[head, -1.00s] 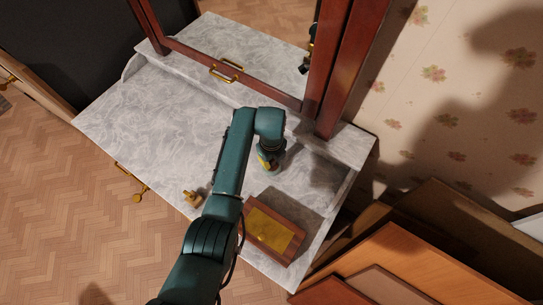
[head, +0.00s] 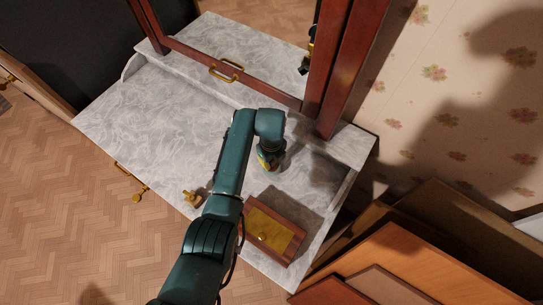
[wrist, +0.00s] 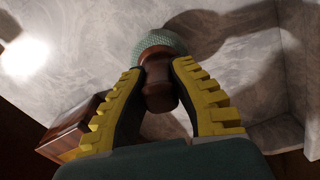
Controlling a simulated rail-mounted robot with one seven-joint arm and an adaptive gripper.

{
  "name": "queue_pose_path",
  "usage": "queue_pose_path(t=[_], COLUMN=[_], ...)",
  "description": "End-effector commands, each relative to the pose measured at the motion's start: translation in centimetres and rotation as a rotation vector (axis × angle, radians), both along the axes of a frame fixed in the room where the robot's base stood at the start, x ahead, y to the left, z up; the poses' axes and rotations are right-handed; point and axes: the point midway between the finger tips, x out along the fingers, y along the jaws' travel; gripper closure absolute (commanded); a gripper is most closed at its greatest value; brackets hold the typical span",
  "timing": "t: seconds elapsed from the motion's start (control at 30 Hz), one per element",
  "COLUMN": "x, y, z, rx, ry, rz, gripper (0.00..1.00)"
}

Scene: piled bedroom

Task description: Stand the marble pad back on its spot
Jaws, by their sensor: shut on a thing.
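My gripper (wrist: 157,68) is shut on a turned brown wooden handle (wrist: 158,90) in the wrist view. Beyond the fingertips the handle carries a rounded, dotted grey-green head (wrist: 158,42). I cannot tell whether this is the marble pad, or whether its head touches the surface. In the head view my gripper (head: 268,160) is low over the right part of the grey marble dresser top (head: 150,105). The held thing is mostly hidden there by my arm. No separate marble pad can be made out.
A wooden box with a brass plate (head: 283,237) lies near the front right of the top; it also shows in the wrist view (wrist: 68,130). A small brass piece (head: 190,197) is left of my arm. The mirror frame (head: 327,80) rises behind. The left marble is clear.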

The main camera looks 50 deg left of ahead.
Motion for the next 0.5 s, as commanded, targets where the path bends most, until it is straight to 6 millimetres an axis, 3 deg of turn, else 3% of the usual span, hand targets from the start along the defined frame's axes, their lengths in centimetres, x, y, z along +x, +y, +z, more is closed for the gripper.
queue_pose_path(t=[0.5], x=[0.02], y=[0.01], z=[-0.76], rx=[0.0], ry=[-0.001], rz=[0.0], gripper=[1.0])
